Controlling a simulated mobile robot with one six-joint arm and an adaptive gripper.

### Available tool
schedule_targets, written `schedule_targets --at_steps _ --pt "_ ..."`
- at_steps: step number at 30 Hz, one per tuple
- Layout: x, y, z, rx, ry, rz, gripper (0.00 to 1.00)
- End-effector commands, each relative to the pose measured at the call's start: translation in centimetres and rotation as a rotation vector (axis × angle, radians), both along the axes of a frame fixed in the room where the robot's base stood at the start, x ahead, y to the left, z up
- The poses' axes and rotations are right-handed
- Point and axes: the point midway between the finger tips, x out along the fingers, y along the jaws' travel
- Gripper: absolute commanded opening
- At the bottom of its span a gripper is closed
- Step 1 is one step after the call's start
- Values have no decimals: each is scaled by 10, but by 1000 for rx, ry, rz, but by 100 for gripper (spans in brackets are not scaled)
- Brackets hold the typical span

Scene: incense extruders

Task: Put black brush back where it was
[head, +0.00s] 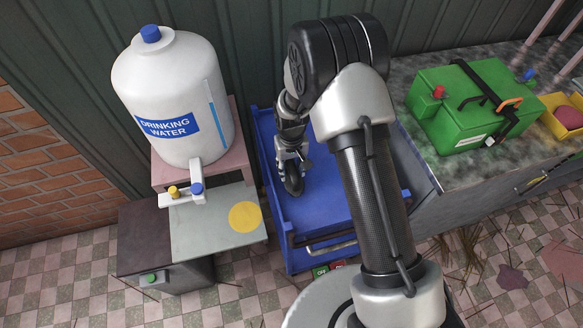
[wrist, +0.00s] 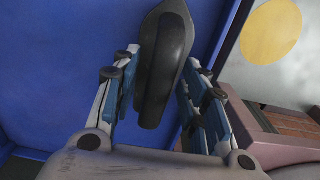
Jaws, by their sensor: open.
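The black brush (head: 293,182) is at my gripper's end, over the left part of the blue cart top (head: 340,208). In the wrist view the brush (wrist: 166,65) is long, dark and pointed, and lies between the two fingers of my gripper (wrist: 160,92). The fingers stand apart. My gripper (head: 292,168) points down over the blue surface. Whether the brush touches that surface is hard to tell. My arm hides part of the cart.
A white drinking water tank (head: 180,95) on a pink stand (head: 160,177) is left of the cart. A grey plate with a yellow disc (head: 245,217) is in front of it. A green box (head: 470,105) and yellow tray (head: 563,118) are on the right counter. The cart has raised edges.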

Motion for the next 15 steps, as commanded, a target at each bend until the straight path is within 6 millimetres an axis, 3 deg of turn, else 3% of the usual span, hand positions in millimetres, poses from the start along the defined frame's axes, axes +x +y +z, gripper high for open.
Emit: schedule_targets --at_steps 9,15 --pt "1 1 71 1 -5 0 40" --pt "1 1 103 1 -3 0 40"
